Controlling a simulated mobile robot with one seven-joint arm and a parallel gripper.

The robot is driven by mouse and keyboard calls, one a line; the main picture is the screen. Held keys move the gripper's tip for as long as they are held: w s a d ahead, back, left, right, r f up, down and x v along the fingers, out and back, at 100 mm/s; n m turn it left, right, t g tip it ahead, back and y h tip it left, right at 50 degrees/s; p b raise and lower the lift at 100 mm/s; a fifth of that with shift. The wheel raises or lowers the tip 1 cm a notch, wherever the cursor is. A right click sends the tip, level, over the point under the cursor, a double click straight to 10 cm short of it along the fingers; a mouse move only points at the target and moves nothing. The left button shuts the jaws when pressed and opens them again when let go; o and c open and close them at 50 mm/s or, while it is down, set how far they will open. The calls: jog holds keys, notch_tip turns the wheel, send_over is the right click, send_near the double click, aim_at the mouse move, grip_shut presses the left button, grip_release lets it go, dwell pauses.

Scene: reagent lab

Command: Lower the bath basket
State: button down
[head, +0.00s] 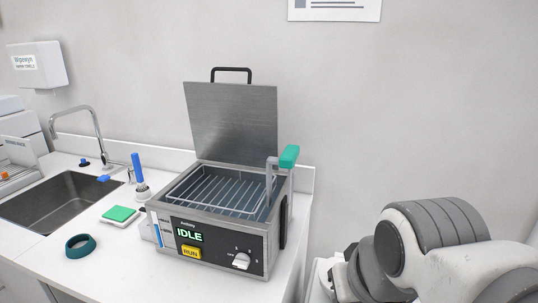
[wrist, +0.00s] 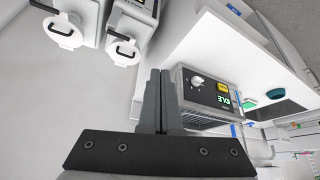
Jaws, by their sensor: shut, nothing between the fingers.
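The metal bath (head: 210,258) stands on the counter with its lid (head: 236,120) up at the back. The wire basket (head: 215,192) sits high in the tank, about level with the rim. Its bracket rises at the right side and ends in a green handle (head: 289,156) above the rim. The display reads IDLE. The bath also shows in the wrist view (wrist: 208,84), turned on its side; the basket cannot be made out there. My gripper (wrist: 160,74) is shut and empty, apart from the bath. My gripper's fingers do not show in the head view.
A sink (head: 66,207) with a tap, a green sponge (head: 120,213) and a teal ring (head: 80,246) are left of the bath. Two containers with white lids (wrist: 64,30) show in the wrist view. The counter (head: 298,230) ends just right of the bath.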

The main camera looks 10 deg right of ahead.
jog(key=shift+a, duration=0.1)
jog(key=w+a+r+m+g+p, duration=0.1)
jog(key=w+r+m+g+p, duration=0.2)
jog(key=w+r+m+p, duration=1)
jog(key=w+m+g+p, duration=0.1)
jog(key=w+p, duration=0.1)
jog(key=w, duration=0.6)
jog(key=w+r+m+p, duration=0.1)
jog(key=w+m+p, duration=0.1)
jog(key=w, duration=0.7)
jog(key=w+d+r+m+g+y+p, duration=0.1)
jog(key=w+m+p, duration=0.1)
jog(key=w, duration=0.6)
jog(key=shift+w+g+p, duration=0.15)
jog(key=shift+g+p, duration=0.15)
